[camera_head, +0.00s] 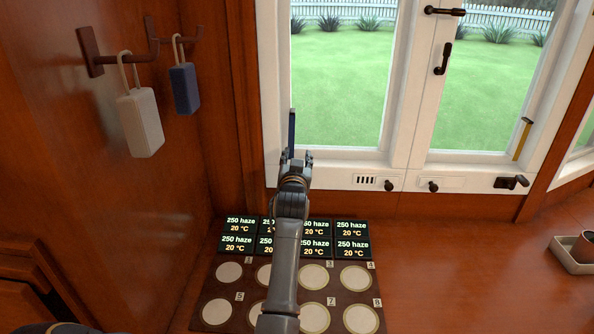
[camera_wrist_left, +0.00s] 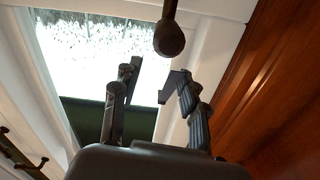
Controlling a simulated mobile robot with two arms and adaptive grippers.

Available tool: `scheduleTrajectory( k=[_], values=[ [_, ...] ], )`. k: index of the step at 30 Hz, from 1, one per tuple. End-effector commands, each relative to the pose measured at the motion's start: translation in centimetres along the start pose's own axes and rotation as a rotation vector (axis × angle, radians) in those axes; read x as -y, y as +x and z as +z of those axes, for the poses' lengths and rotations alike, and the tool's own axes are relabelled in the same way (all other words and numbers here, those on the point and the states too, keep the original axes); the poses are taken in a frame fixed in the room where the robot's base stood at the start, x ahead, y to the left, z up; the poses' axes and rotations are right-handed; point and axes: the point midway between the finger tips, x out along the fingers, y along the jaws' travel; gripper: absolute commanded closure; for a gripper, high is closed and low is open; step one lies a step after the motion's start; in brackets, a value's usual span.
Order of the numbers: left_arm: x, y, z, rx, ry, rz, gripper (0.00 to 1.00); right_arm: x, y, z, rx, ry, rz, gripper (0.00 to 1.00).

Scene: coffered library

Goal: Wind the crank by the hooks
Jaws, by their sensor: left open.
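Two dark hooks (camera_head: 88,52) stick out of the wood wall at the left in the head view. A pale block (camera_head: 140,122) and a blue block (camera_head: 185,90) hang on them by loops. My left gripper (camera_head: 295,160) is upright in front of the lower left window frame, right of the hooks. In the left wrist view its fingers (camera_wrist_left: 152,78) are apart and empty. A dark rod with a rounded end (camera_wrist_left: 169,40), which looks like the crank's handle, shows beyond the fingertips, apart from them. I cannot make the crank out in the head view; the gripper may hide it.
A panel of small displays (camera_head: 352,239) and a board with pale discs (camera_head: 229,272) lie below my left arm. Dark knobs (camera_head: 389,186) and another crank-like handle (camera_head: 512,182) sit on the window sill frame. A tray (camera_head: 570,262) stands at the right.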

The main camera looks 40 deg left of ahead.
Motion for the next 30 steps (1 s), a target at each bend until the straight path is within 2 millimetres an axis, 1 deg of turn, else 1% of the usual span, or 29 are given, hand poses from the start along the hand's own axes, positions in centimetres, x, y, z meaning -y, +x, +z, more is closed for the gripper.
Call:
scheduleTrajectory(
  k=[1,3,6,9,13,30],
  values=[
    [0.2,0.0,-1.3,-0.005,-0.001,-0.001,0.57,0.0,0.0,0.0,0.001,0.0,0.0,0.6],
    [0.4,0.0,-2.4,-0.003,-0.002,0.0,0.57,0.0,0.0,0.0,0.001,0.0,0.0,0.6],
    [0.6,0.0,-3.7,-0.002,-0.001,-0.001,0.57,0.0,0.0,0.0,0.001,0.0,0.0,0.6],
    [0.7,0.0,-4.4,0.001,0.0,0.0,0.57,0.0,0.0,0.1,0.001,-0.001,0.0,0.6],
    [0.7,0.0,-4.7,0.001,0.0,0.0,0.57,0.0,0.0,0.1,0.001,-0.001,0.0,0.6],
    [0.7,0.0,-4.7,0.002,0.0,0.0,0.57,0.0,0.0,0.1,0.001,-0.001,0.0,0.6]
  ],
)
